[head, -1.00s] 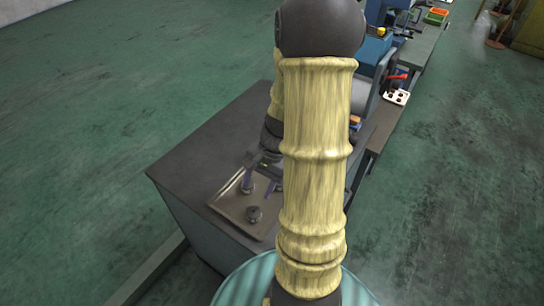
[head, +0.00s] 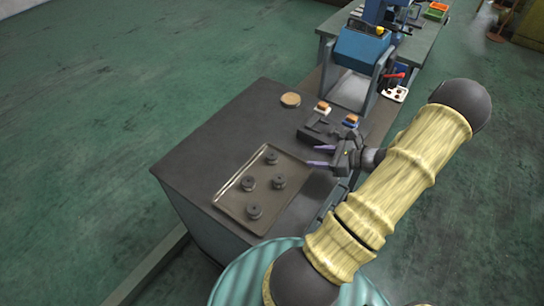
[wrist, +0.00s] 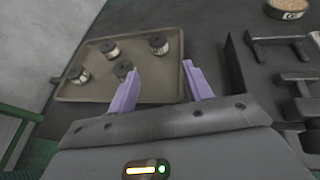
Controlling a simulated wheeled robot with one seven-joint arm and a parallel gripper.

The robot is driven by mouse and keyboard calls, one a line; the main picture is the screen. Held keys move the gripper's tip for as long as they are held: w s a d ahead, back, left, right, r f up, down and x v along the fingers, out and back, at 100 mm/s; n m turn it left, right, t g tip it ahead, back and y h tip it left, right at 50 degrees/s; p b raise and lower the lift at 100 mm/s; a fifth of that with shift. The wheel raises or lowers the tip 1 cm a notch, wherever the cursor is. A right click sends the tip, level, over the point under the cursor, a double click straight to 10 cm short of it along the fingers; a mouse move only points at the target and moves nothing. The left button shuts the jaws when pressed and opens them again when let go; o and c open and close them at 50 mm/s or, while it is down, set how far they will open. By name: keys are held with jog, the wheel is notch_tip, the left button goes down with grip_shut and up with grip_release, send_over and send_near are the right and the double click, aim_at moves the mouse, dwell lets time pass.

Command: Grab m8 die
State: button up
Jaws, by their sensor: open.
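A shallow tray (head: 228,203) on the dark bench top holds several small dark round dies, spaced apart: the front one (head: 254,211), the left one (head: 248,183), the right one (head: 279,182) and the back one (head: 271,158). Which is the M8 die I cannot tell; the labels are unreadable. My gripper (head: 311,155) is open and empty, just right of the tray's back right side. In the wrist view, the purple fingers (wrist: 160,72) point at the tray (wrist: 150,88), with one die (wrist: 122,70) close by the left fingertip.
A round tan-topped piece (head: 290,100) lies behind the tray. Dark fixtures (head: 318,128) stand behind my gripper. A blue machine (head: 362,50) stands at the back. The bench top left of the tray is clear.

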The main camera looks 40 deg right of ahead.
aim_at(275, 156)
jog(key=p+x, duration=0.4)
jog(key=x, duration=0.8)
jog(key=shift+a+f, duration=0.1)
jog(key=shift+w, duration=0.1)
jog(key=p+x, duration=0.2)
jog(key=x, duration=0.2)
jog(key=shift+a+f+p, duration=0.2)
jog(key=shift+a+p, duration=0.15)
jog(key=shift+p, duration=0.05)
jog(key=shift+w+a+f, duration=0.1)
jog(key=shift+w+f, duration=0.1)
jog(key=shift+w, duration=0.05)
jog(key=c, duration=1)
